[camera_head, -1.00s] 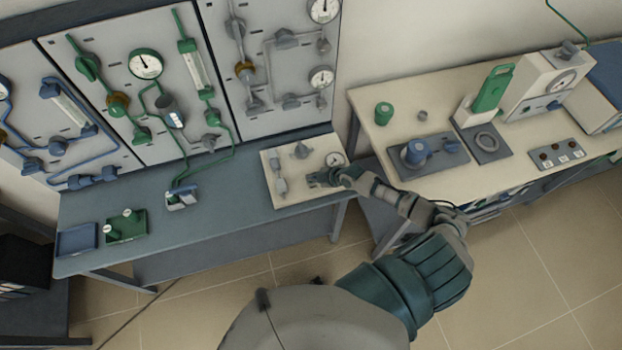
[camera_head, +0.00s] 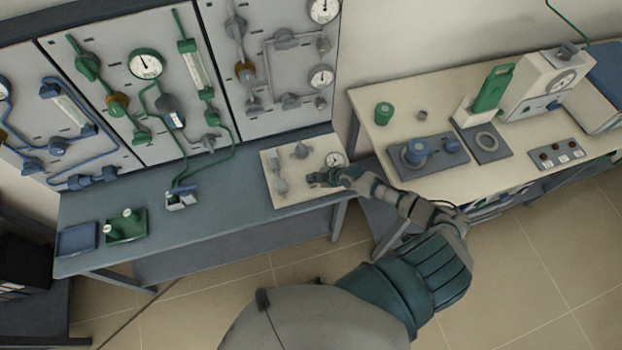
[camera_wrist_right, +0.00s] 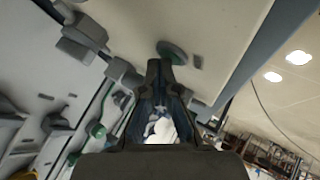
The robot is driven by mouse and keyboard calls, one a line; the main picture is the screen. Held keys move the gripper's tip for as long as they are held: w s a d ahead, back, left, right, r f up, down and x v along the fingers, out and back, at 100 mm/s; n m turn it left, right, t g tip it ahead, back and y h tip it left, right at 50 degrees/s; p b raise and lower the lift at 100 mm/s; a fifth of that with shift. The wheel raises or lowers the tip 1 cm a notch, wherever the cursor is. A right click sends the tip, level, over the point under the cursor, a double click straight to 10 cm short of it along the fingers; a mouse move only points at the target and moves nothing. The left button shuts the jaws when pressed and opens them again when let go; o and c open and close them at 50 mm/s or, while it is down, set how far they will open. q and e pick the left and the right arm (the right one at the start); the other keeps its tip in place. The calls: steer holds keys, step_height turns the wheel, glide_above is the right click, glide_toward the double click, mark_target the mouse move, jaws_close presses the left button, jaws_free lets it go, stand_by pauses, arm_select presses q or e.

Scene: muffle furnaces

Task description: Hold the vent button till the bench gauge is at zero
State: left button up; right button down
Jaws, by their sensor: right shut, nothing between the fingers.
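A pale panel (camera_head: 318,146) lies on the blue-grey bench, with a small round white-faced gauge (camera_head: 335,159) at its right. The gauge's reading is too small to tell. My right gripper (camera_head: 312,180) is shut and empty, with its fingertips low over or on the panel, below and left of the gauge. In the right wrist view the shut fingers (camera_wrist_right: 160,66) point at the pale panel, close to a dark green round part (camera_wrist_right: 172,52). I cannot tell whether they touch it. No vent button is clearly seen in the head view. My left gripper is out of view.
Upright gauge panels (camera_head: 225,60) rise behind the bench (camera_head: 230,205). Blue (camera_head: 77,239) and green (camera_head: 126,226) trays sit at its left end. A second table (camera_head: 375,145) with instruments stands at right.

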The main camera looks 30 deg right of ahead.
steer(key=shift+r, duration=0.1)
steer(key=shift+r+p, duration=0.65)
steer(key=shift+r, duration=0.15)
step_height(320, 180, up, 5)
steer(key=p, duration=0.4)
steer(key=shift+r, duration=0.1)
stand_by(0.6)
